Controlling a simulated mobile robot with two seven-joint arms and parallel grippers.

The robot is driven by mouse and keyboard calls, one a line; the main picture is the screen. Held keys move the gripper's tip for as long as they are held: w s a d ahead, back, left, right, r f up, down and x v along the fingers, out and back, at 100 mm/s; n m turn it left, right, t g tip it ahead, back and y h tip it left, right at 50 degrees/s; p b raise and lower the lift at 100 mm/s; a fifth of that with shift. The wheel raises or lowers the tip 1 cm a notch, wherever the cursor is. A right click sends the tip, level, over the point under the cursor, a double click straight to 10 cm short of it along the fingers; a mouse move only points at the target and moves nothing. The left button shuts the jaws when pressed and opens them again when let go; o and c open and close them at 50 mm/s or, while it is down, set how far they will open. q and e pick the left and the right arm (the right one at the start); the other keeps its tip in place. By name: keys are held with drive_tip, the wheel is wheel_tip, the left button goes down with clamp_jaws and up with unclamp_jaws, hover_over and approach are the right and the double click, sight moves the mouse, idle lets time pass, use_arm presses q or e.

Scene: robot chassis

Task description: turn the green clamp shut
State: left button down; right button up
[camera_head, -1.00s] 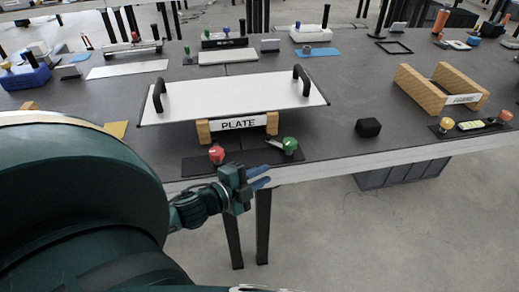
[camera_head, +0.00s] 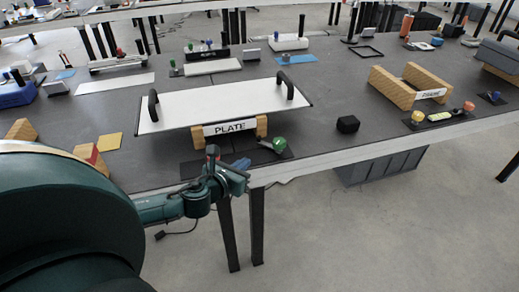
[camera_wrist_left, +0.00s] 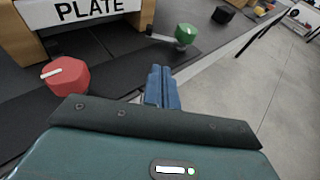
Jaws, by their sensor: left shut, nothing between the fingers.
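The green clamp (camera_head: 279,144) has a round knob and a pale lever pointing left, on a dark base strip before the plate stand. It also shows in the wrist view (camera_wrist_left: 186,34), upper right of the fingers. My left gripper (camera_head: 242,164) is shut and empty, with blue fingers side by side. It is at the table's front edge, left of and nearer than the green clamp, apart from it. The wrist view shows the fingers (camera_wrist_left: 162,75) between the red knob (camera_wrist_left: 65,76) and the green one. My right gripper is out of view.
A white plate (camera_head: 220,105) with two black handles rests on wooden blocks labelled PLATE (camera_head: 231,127). A black cube (camera_head: 347,124) stands right of the clamp. Another wooden stand (camera_head: 390,88) is farther right. The space in front of the table edge is clear.

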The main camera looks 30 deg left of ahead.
sight(264, 144)
use_arm(q)
drive_tip(key=x, duration=0.6)
drive_tip(key=r+x, duration=0.1)
drive_tip(key=x, duration=0.2)
drive_tip(key=shift+w+f, duration=0.1)
drive_tip(key=shift+w, duration=0.45)
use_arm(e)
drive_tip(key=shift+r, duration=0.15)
use_arm(q)
drive_tip(key=shift+a, duration=0.25)
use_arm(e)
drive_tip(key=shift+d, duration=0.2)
